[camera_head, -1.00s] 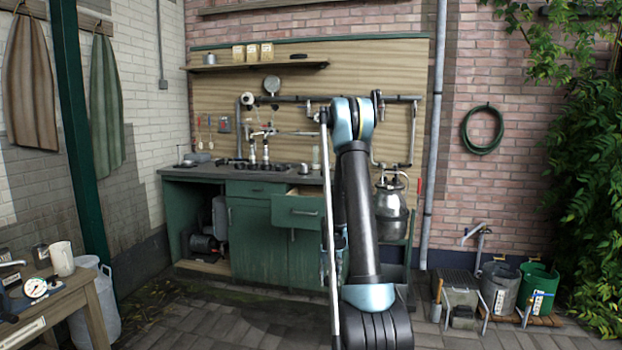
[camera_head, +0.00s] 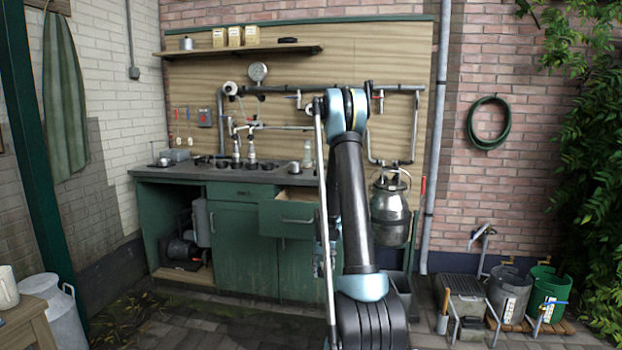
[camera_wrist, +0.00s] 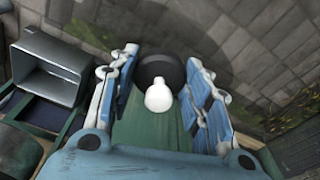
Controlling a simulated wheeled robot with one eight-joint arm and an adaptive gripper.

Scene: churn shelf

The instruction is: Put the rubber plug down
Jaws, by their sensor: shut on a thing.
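In the wrist view my gripper (camera_wrist: 160,92) has its two blue padded fingers closed around a dark object. This looks like the rubber plug, a black round piece (camera_wrist: 160,66) between the fingertips. A white, rounded, bulb-like piece (camera_wrist: 158,97) shows just in front of it; I cannot tell whether it is part of the plug. In the head view my gripper is mostly hidden behind my arm, and the plug cannot be made out there.
A green workbench (camera_head: 232,240) with an open drawer (camera_head: 285,215) stands ahead, its dark countertop (camera_head: 215,172) holding several fittings. A metal can (camera_head: 390,212) hangs at right. A grey box-like container (camera_wrist: 45,66) lies left of my gripper.

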